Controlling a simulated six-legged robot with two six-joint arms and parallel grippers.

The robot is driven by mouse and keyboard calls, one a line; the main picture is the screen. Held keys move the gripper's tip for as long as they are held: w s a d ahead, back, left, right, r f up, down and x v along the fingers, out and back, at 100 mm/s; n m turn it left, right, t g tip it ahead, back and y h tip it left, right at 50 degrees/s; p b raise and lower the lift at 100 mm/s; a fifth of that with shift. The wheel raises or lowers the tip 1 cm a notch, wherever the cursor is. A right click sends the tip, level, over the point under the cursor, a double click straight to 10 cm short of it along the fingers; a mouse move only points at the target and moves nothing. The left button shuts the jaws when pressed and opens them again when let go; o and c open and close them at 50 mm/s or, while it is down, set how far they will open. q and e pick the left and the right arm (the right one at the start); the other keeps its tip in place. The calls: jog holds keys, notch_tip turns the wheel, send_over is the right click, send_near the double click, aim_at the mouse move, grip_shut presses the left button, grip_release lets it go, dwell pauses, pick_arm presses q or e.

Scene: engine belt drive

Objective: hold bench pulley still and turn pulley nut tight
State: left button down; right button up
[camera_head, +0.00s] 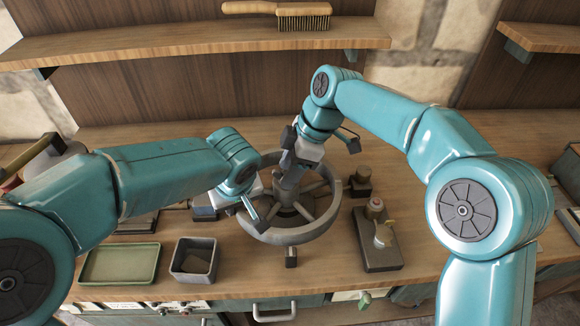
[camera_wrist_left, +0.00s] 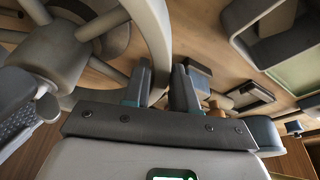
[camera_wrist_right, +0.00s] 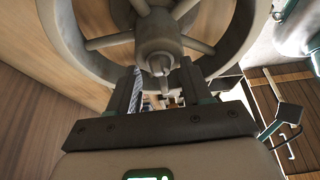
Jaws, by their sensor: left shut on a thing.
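The bench pulley (camera_head: 312,232) is a large grey spoked wheel lying on the wooden bench, in the middle of the head view. My left gripper (camera_head: 257,204) is at its left side. In the left wrist view the pulley's rim (camera_wrist_left: 153,32) runs down between my left fingers (camera_wrist_left: 163,88), which are shut on it. My right gripper (camera_head: 289,178) points down over the pulley's hub. In the right wrist view the hub end with the pulley nut (camera_wrist_right: 158,62) lies ahead of my right fingers (camera_wrist_right: 162,88), which stand apart; I see no clear contact with the nut.
A green tray (camera_head: 118,280) and a grey bin (camera_head: 190,276) stand left of the pulley. A brush (camera_head: 290,10) lies on the shelf (camera_head: 200,43) above.

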pick_arm(q)
jog(key=shift+f, duration=0.1)
pick_arm(e)
jog(key=v, duration=1.2)
jog(key=shift+r, duration=0.1)
jog(key=d+r, duration=0.2)
jog(key=d, duration=1.1)
jog(key=shift+r, duration=0.3)
jog(key=shift+d, duration=0.1)
